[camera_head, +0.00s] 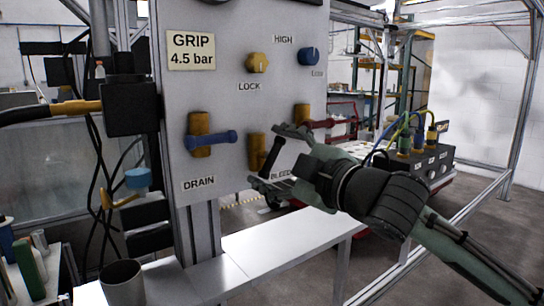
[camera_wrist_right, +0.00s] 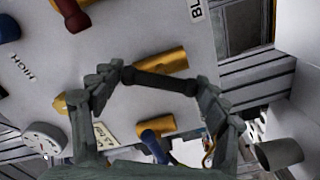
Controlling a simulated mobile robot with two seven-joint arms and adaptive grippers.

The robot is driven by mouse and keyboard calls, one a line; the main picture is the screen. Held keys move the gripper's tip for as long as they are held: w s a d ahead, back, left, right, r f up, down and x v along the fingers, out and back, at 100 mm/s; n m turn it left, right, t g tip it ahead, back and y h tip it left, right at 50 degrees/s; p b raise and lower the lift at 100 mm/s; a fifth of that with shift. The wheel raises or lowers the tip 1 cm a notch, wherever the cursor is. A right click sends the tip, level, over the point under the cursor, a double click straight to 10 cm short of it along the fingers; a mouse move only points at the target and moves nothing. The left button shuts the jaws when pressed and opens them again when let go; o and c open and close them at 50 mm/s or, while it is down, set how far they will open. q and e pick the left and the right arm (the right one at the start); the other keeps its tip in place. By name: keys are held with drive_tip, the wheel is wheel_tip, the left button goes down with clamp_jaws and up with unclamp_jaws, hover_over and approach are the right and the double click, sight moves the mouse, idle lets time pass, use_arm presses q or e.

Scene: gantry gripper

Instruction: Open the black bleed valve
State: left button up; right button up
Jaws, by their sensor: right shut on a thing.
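The black bleed valve has a brass body (camera_head: 256,146) above the partly covered BLEED label on the grey panel. Its black lever (camera_head: 270,158) slants down to the left in the head view. My right gripper (camera_head: 275,156) is at the lever, one finger near its upper end and the other near its lower end. In the right wrist view, the black lever (camera_wrist_right: 160,82) spans between the two fingertips of the right gripper (camera_wrist_right: 162,86), which close on its ends. The brass body (camera_wrist_right: 165,62) shows behind it. My left gripper is not in view.
A blue DRAIN lever (camera_head: 210,139) lies left of the bleed valve. A red lever (camera_head: 322,123) is close above my right gripper. A white bench (camera_head: 285,243) stands below.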

drive_tip(key=n, duration=0.3)
drive_tip(key=shift+w+d, duration=0.1)
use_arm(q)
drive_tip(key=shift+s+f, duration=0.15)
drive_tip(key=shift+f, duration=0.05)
use_arm(e)
drive_tip(key=shift+n, duration=1.6)
drive_tip(key=shift+r, duration=0.1)
drive_tip(key=o, duration=0.9)
drive_tip(key=shift+s+d, duration=0.15)
drive_tip(key=shift+s, duration=0.05)
drive_tip(key=v, duration=0.7)
drive_tip(key=x, duration=0.7)
drive_tip(key=shift+w+a+f, duration=0.2)
drive_tip(key=shift+a, duration=0.05)
